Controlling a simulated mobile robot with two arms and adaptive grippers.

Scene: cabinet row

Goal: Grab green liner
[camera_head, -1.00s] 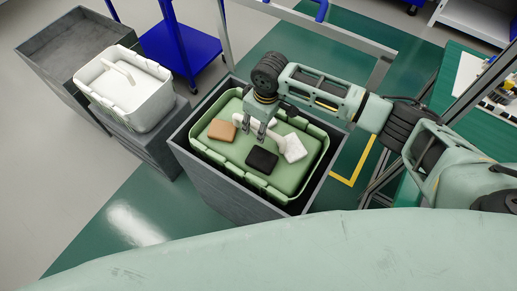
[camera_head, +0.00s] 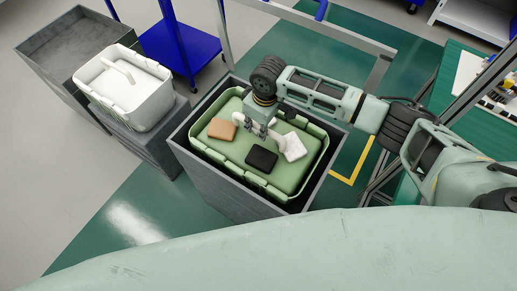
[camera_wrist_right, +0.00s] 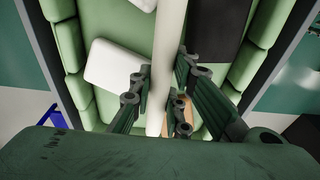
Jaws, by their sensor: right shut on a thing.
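The green liner (camera_head: 232,150) sits inside a grey bin in the head view. Its ribbed green wall also shows in the right wrist view (camera_wrist_right: 262,28). A white bar-shaped handle (camera_wrist_right: 170,45) runs across the liner. My right gripper (camera_head: 262,129) is over the middle of the liner and shut on this handle. In the wrist view my right gripper's fingers (camera_wrist_right: 160,98) lie on both sides of the bar. The gripper hides part of the handle in the head view. My left gripper is not in view.
A brown block (camera_head: 222,129), a black block (camera_head: 262,159) and a white block (camera_head: 293,147) lie in the liner. The grey bin (camera_head: 215,187) surrounds it closely. A white liner (camera_head: 140,98) stands on another grey bin at left. A metal frame stands behind.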

